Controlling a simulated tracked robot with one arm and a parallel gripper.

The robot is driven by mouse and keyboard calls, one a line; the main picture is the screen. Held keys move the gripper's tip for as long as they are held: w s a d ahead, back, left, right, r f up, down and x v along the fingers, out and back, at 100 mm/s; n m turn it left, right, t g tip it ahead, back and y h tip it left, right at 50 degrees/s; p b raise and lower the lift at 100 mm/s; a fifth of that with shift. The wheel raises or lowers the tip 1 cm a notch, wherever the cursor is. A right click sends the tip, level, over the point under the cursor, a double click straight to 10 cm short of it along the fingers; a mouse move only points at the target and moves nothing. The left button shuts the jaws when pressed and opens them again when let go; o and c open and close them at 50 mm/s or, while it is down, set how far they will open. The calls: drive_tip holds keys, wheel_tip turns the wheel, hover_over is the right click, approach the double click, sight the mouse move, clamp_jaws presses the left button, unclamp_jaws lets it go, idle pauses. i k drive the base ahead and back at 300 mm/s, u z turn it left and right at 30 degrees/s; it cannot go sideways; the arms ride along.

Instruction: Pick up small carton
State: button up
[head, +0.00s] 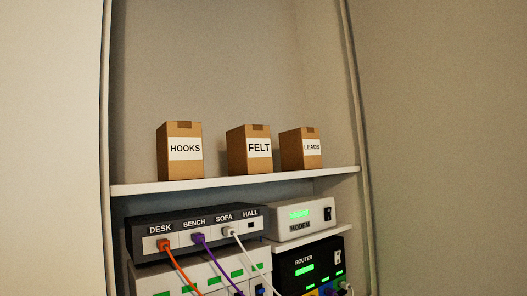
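Three small brown cartons stand upright in a row on the upper white shelf in the head view. The left carton (180,164) is labelled HOOKS and looks the largest. The middle carton (249,165) is labelled FELT. The right carton (301,160) is labelled LEADS and looks the smallest. Gaps separate them. My gripper does not show in the view.
The white shelf (235,182) has bare room at both ends. Below are a dark socket strip (140,235) with plugs and cables, a white modem (285,228) and a black router (300,266). Upright frame edges flank the alcove.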

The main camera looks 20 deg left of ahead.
sight(249, 152)
drive_tip(key=i, duration=0.85)
drive_tip(key=u, duration=0.05)
